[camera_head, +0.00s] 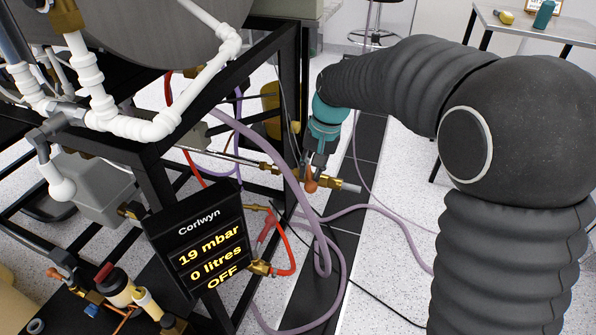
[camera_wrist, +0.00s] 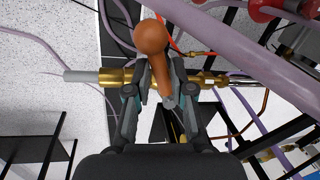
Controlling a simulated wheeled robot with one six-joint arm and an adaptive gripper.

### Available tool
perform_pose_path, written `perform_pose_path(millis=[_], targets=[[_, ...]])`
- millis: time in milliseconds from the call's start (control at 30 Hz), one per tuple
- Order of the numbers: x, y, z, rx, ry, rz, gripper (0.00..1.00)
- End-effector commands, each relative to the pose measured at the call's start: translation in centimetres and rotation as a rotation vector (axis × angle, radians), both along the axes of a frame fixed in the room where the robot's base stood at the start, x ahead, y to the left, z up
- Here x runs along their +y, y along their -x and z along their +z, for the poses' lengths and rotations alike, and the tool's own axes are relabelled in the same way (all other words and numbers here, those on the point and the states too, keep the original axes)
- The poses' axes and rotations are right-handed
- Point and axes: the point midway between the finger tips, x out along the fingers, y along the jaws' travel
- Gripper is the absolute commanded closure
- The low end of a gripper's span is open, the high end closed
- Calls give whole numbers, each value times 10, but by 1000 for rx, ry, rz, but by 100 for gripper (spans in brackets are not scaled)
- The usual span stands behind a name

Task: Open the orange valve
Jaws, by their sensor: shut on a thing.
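The orange valve is a ball-ended handle (camera_wrist: 152,42) on a brass fitting (camera_wrist: 115,77) in a horizontal pipe. In the wrist view the handle runs from the orange ball at the top down between my fingers, across the pipe and slightly tilted. My gripper (camera_wrist: 160,88) is shut on the handle, one finger on each side. In the head view the orange handle (camera_head: 311,185) shows just below my gripper (camera_head: 317,160), at the right end of the pipe by the black frame. The handle's lower end is partly hidden by the fingers.
A display (camera_head: 205,245) reads 19 mbar, 0 litres, OFF. A black frame (camera_head: 285,100) stands left of my gripper. A purple hose (camera_wrist: 240,55) passes close by the valve's right side, and a red hose (camera_head: 290,255) hangs below.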

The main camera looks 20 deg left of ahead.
Motion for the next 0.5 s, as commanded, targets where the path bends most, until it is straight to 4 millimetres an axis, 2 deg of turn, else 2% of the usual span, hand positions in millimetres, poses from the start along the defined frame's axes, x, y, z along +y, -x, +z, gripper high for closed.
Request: perform_pose_path(millis=[167, 500], targets=[[-2, -2, 1, -4, 1, 8, 100], [-17, -15, 2, -6, 1, 166, 99]])
